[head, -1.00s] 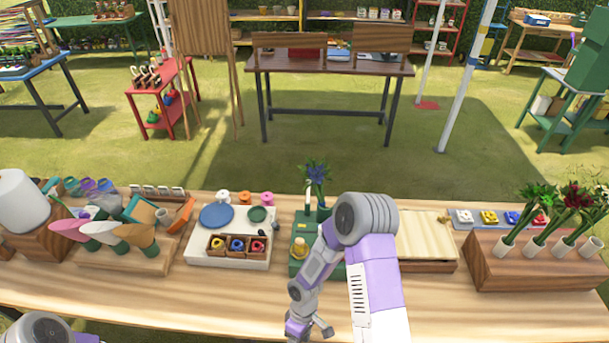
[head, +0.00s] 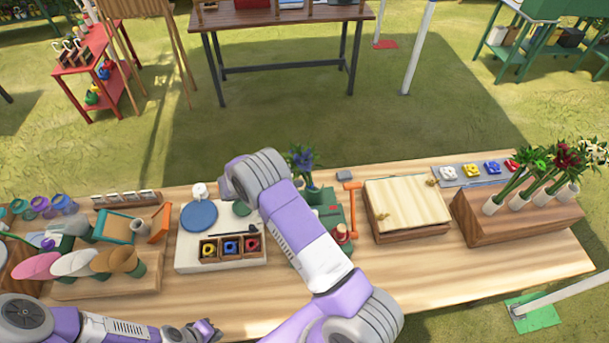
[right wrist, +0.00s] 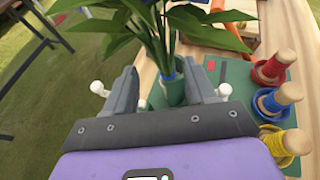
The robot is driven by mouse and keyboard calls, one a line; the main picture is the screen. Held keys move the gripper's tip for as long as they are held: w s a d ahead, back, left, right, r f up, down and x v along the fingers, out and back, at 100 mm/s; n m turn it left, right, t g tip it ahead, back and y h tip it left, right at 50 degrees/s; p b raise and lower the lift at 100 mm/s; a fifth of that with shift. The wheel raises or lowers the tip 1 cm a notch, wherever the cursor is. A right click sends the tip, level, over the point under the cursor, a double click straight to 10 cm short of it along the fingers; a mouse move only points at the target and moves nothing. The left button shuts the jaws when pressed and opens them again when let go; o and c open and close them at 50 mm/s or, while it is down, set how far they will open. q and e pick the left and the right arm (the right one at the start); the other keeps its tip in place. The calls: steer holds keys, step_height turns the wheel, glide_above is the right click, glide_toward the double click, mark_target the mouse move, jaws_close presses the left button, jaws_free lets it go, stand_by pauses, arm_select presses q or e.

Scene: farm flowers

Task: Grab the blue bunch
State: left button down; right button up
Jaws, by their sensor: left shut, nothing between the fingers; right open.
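The blue bunch (head: 301,157), blue blooms over green leaves, stands upright in a green vase (head: 313,192) at the back middle of the table, partly behind my right arm. In the right wrist view the bunch's leaves (right wrist: 180,22) and stems rise out of the green vase (right wrist: 172,86). My right gripper (right wrist: 162,90) is open, with its fingers to either side of the vase in that view; I cannot tell whether they touch it. In the head view my right gripper is hidden. My left gripper (head: 206,330) is shut and empty near the table's front edge.
A green board (right wrist: 228,84) with red, blue and yellow ribbon spools stands right of the vase. A wooden stand (head: 520,225) holds other bunches. The table's front right is clear.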

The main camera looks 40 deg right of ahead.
mark_target(309, 176)
arm_select(q)
steer(key=shift+r+p, duration=0.75)
steer(key=shift+r, duration=0.1)
arm_select(e)
steer(key=x, duration=0.7)
steer(key=shift+s+f, duration=0.15)
steer(key=shift+s, duration=0.1)
jaws_close()
